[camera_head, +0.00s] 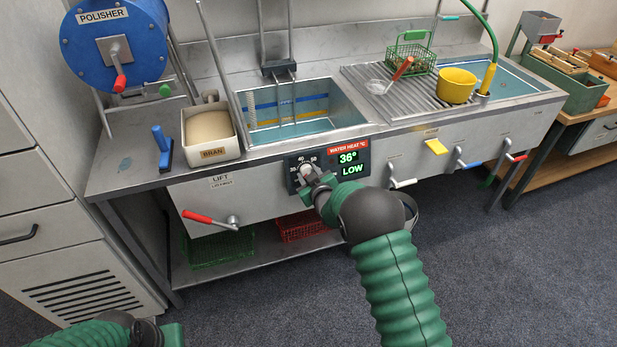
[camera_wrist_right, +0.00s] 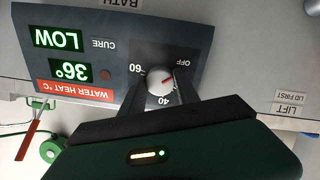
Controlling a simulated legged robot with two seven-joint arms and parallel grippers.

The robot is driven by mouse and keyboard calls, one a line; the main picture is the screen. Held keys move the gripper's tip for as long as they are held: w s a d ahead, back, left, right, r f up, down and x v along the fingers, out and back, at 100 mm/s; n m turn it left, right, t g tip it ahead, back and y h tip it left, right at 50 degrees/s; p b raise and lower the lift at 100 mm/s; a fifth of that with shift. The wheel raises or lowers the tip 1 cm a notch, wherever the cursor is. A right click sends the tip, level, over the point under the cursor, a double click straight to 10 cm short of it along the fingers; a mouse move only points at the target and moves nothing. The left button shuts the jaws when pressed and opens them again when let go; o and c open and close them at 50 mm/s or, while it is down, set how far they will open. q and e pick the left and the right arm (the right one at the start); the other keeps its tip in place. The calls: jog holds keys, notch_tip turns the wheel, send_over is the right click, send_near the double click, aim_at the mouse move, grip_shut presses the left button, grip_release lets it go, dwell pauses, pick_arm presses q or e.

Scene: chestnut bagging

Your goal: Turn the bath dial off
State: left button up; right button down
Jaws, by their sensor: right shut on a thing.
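The bath dial (camera_head: 305,169) is a round pale knob on a dark panel (camera_head: 293,182) on the sink's front. My right gripper (camera_head: 311,176) is at the dial, shut on it. In the right wrist view, which is upside down, the dial (camera_wrist_right: 160,80) sits between the two dark fingers of the right gripper (camera_wrist_right: 162,92). Its red mark points to the right and slightly up there, just below the word OFF. The display (camera_head: 349,163) reads 36° and LOW. My left arm's end (camera_head: 150,334) shows at the bottom left; its fingers are not clear.
The water-filled bath (camera_head: 355,112) is above the panel. A red-handled lift lever (camera_head: 205,218) is to the left. White, yellow, blue and red taps (camera_head: 403,183) are to the right. A bran box (camera_head: 238,150) stands on the counter.

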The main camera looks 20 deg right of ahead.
jog(key=shift+s+f+n, duration=0.15)
jog(key=shift+f+n, duration=0.1)
jog(key=shift+n, duration=0.35)
jog(key=c, duration=1.3)
grip_release()
jog(key=o, duration=0.4)
jog(key=shift+r, duration=0.15)
jog(key=p+v, duration=0.1)
jog(key=v, duration=1.5)
jog(key=shift+s+p, duration=0.3)
jog(key=shift+s, duration=0.05)
